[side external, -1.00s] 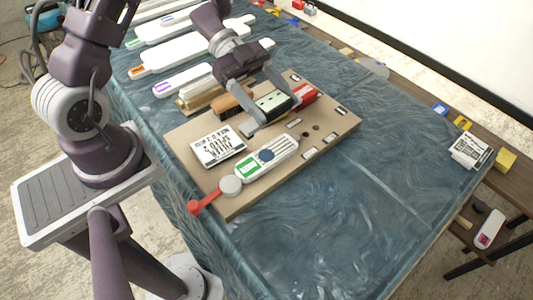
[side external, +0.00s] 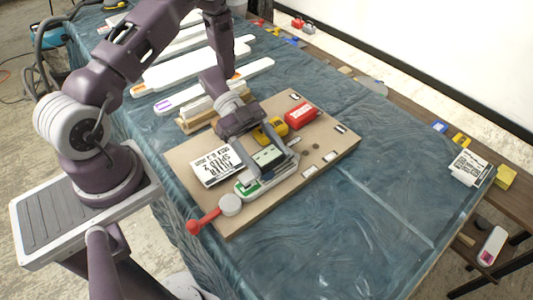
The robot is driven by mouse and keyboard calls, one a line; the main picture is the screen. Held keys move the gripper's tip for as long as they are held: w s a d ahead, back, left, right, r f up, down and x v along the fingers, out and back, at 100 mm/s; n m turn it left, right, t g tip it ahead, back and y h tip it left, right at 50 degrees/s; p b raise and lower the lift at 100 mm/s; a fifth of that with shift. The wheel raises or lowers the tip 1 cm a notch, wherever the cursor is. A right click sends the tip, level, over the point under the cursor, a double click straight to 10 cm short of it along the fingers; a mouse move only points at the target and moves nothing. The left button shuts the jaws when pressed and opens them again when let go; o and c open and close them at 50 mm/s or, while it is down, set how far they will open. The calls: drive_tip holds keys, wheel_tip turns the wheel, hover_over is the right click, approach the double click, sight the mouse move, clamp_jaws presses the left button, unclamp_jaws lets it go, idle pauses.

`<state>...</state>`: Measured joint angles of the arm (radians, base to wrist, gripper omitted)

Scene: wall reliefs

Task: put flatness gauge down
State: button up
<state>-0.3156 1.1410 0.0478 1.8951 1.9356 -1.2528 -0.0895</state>
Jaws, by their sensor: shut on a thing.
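My gripper (side external: 270,176) is low over the tan board (side external: 315,165), toward its near side. It is shut on a small dark block with a pale green-and-white top face, which I take to be the flatness gauge (side external: 266,156). The gauge sits between the fingers, over the long white device with a green label (side external: 247,188), which is partly covered. I cannot tell whether the gauge touches that device or the board.
White paddle-shaped pieces (side external: 180,70) lie behind. The blue cloth (side external: 380,200) at right is mostly clear.

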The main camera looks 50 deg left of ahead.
drive_tip(key=shift+f, duration=0.3)
drive_tip(key=o, duration=1.5)
